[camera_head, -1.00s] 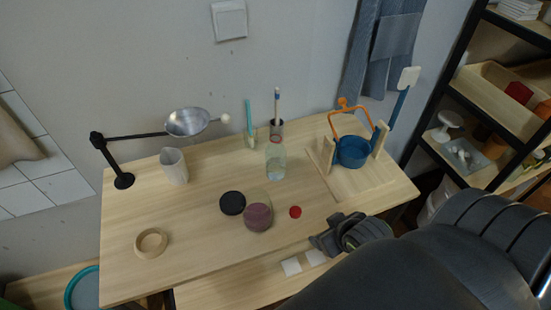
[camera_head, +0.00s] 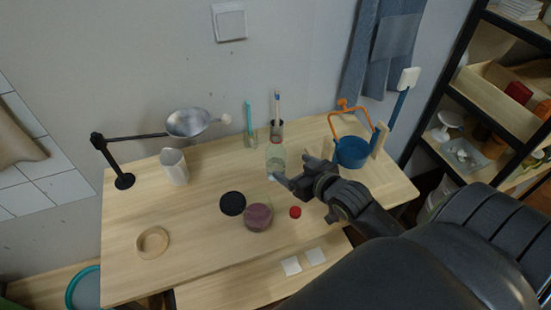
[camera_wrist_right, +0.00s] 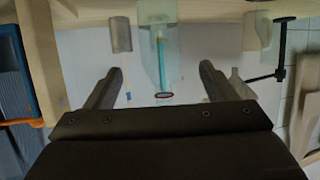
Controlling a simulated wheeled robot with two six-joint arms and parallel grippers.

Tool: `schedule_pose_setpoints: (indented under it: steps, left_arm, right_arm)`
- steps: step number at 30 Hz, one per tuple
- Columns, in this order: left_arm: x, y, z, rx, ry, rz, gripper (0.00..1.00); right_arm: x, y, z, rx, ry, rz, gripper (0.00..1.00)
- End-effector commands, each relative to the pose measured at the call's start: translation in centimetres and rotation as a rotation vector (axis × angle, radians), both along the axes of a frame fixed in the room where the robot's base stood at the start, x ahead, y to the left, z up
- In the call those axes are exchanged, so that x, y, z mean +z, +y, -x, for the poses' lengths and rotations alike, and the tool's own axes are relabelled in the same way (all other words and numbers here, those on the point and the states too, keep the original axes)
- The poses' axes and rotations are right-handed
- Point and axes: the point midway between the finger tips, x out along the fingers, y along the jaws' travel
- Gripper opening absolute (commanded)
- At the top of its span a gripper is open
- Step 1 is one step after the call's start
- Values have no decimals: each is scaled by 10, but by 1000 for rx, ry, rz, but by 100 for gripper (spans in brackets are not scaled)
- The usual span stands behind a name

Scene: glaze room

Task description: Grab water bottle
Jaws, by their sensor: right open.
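The water bottle (camera_head: 276,157) is clear glass and stands upright near the middle back of the table, with a reddish ring at its mouth. My right gripper (camera_head: 293,168) is open and empty just to its right and front, its fingers pointing toward the bottle. In the right wrist view the bottle (camera_wrist_right: 151,42) appears upside down, ahead of the gap between the two spread fingers (camera_wrist_right: 161,69). I cannot tell whether a fingertip touches it. My left gripper is not in view.
Behind the bottle stand a brush cup (camera_head: 276,131) and a teal-handled tool (camera_head: 249,120). In front lie a black disc (camera_head: 232,203), a purple-topped jar (camera_head: 258,217) and a red cap (camera_head: 295,211). A blue pot (camera_head: 352,152) is at right, a white pitcher (camera_head: 174,167) at left.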

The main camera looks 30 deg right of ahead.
Motion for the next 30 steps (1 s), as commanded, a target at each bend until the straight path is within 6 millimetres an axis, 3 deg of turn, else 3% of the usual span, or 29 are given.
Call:
schedule_pose_setpoints:
  steps: [9, 19, 30]
  left_arm:
    - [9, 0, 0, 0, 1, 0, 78]
    - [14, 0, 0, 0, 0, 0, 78]
    - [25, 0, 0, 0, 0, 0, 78]
  right_arm:
    - [-19, 2, -47, -1, 2, -2, 78]
    - [-25, 2, -63, 0, 2, -1, 78]
    - [-42, 4, -99, -1, 1, 0, 78]
